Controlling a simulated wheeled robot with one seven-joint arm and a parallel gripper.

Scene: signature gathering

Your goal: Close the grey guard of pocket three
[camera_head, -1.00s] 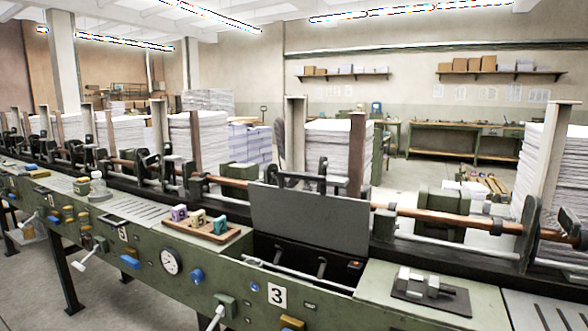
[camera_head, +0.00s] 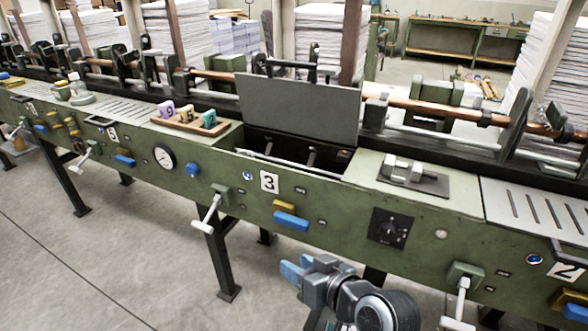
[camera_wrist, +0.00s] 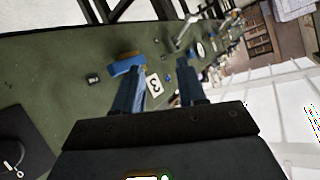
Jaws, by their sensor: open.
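The grey guard (camera_head: 297,108) of pocket three is a flat plate standing raised, tilted back, behind the pocket opening (camera_head: 292,158). The opening is uncovered, with a pale bar across its front and dark parts inside. A number 3 plate (camera_head: 269,182) is on the green front panel below it; it also shows in the wrist view (camera_wrist: 154,87). My gripper (camera_head: 290,271) is in front of the machine, below and apart from the guard. Its two blue fingers are apart and empty, also in the wrist view (camera_wrist: 162,98). The guard cannot be made out in the wrist view.
A wooden tray (camera_head: 190,124) with coloured numbered tags sits left of the opening. A metal clamp-like device (camera_head: 412,174) lies on a dark plate to the right. A white-handled lever (camera_head: 208,211) and a blue handle (camera_head: 291,222) stick out of the front panel.

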